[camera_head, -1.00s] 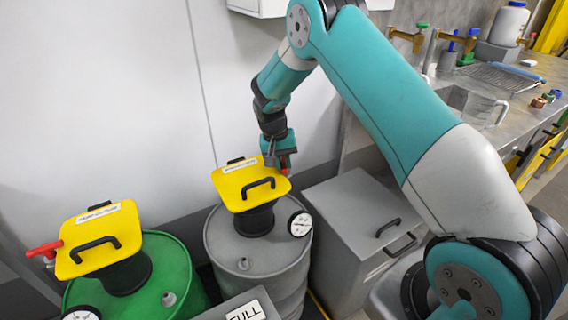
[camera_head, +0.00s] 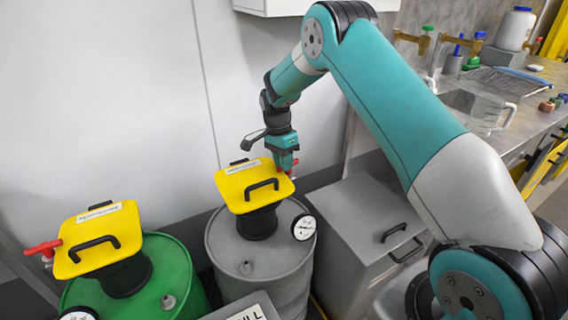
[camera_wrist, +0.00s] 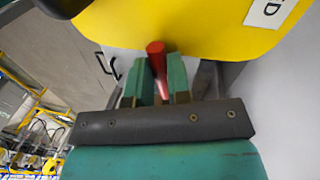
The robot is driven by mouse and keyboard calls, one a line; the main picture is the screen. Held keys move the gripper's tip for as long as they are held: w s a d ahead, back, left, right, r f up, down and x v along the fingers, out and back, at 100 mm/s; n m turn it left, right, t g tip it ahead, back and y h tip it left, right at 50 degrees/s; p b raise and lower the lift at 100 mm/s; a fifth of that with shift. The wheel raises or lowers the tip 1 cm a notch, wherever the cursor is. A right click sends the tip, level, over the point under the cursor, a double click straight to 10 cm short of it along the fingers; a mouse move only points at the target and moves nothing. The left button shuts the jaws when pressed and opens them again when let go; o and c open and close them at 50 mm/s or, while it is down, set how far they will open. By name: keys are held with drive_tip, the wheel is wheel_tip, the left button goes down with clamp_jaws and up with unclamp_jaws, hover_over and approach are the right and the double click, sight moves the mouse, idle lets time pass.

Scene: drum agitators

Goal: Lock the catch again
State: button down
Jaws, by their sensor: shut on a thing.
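The grey drum (camera_head: 258,265) carries a yellow agitator plate (camera_head: 233,188) with black handles. A red catch lever (camera_wrist: 156,55) shows at the plate's edge in the wrist view. Only a small red bit of it shows beside my gripper (camera_head: 287,169) in the head view, at the plate's right corner. In the wrist view the two green fingers of my gripper (camera_wrist: 160,72) are closed around the red lever. The catch's base is hidden under the plate. The green drum (camera_head: 178,270) at left has its own yellow plate (camera_head: 110,218) with a red lever (camera_head: 42,248) sticking out left.
A dial gauge (camera_head: 304,228) sits on the grey drum's right side. A grey lidded box (camera_head: 362,215) stands right of the drum. A sign (camera_head: 250,314) is at the front. The bench (camera_head: 535,78) at right holds a jug (camera_head: 478,108) and bottles. A wall is close behind.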

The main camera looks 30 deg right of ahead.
drive_tip(key=shift+w+m, duration=0.15)
drive_tip(key=shift+m, duration=0.85)
drive_tip(key=c, duration=1.1)
unclamp_jaws()
drive_tip(key=r, duration=0.4)
drive_tip(key=w+r, duration=0.1)
drive_tip(key=r, duration=0.3)
drive_tip(key=w+r+b, duration=0.1)
drive_tip(key=r, duration=0.3)
drive_tip(key=shift+w, duration=0.15)
